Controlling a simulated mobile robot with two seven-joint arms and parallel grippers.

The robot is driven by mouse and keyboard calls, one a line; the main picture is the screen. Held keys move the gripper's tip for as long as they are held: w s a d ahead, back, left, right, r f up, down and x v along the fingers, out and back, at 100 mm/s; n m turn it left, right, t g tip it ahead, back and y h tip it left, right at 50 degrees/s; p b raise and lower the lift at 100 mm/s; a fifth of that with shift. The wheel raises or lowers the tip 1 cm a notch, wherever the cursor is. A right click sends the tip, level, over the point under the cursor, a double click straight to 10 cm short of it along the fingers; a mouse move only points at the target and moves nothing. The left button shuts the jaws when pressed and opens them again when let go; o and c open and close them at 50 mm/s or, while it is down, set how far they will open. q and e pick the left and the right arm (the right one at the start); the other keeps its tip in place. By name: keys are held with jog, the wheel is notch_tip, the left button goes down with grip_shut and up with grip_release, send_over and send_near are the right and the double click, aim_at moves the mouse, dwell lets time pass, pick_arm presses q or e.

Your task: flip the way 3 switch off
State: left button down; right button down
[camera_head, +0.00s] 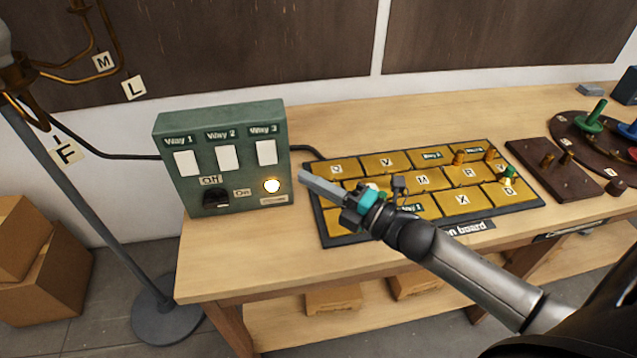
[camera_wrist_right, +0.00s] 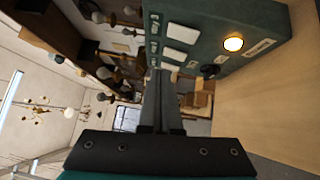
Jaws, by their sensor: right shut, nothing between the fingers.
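The green switch box (camera_head: 222,110) stands at the left of the bench, with three white rockers under the labels Way 1, Way 2 and Way 3. The way 3 switch (camera_head: 266,152) is the rightmost; its tilt is hard to tell. It also shows in the right wrist view (camera_wrist_right: 184,33). A round lamp (camera_head: 272,185) glows below it. My right gripper (camera_head: 303,175) is shut and empty, just right of the box's front and apart from the way 3 switch. In the right wrist view its fingers (camera_wrist_right: 159,80) are together. My left gripper is not in view.
A black main switch (camera_head: 216,199) with Off and On labels sits low on the box. A brass-plated board (camera_head: 462,198) lies right of the box, under my right arm. A lamp stand (camera_head: 85,205) rises at the left. Bare bench (camera_head: 235,262) lies in front of the box.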

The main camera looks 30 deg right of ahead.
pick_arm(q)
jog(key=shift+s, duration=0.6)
pick_arm(e)
jog(key=shift+s+d+r, duration=0.1)
jog(key=shift+s+d, duration=0.2)
jog(key=shift+s, duration=0.3)
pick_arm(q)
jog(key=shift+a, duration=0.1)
